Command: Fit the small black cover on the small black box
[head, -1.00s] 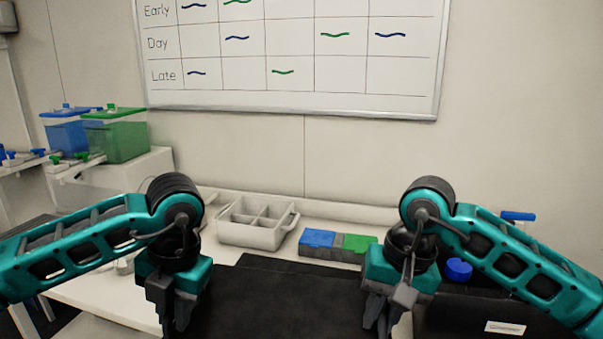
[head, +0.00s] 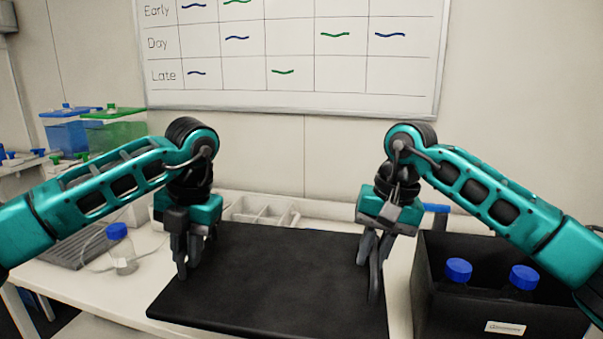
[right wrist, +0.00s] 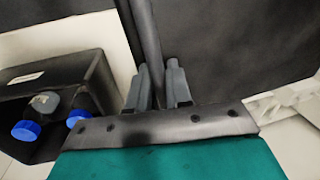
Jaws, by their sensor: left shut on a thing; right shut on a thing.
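The small black cover (head: 275,275) is a wide, flat dark panel held between my two arms over the table. My left gripper (head: 183,268) is shut on its left edge. My right gripper (head: 372,288) is shut on its right edge; in the right wrist view the cover's rim (right wrist: 149,45) runs between the fingers (right wrist: 160,88). The small black box (head: 440,312) stands open to the right of the cover, apart from it, with blue-capped bottles (head: 458,271) inside. It also shows in the right wrist view (right wrist: 80,68). My right forearm hides part of the box.
A loose blue-capped bottle (head: 120,255) stands on the white table (head: 85,292) at left. A divided white tray (head: 240,212) is behind the cover, partly hidden. Blue and green tanks (head: 115,135) stand at the far left. A whiteboard hangs on the back wall.

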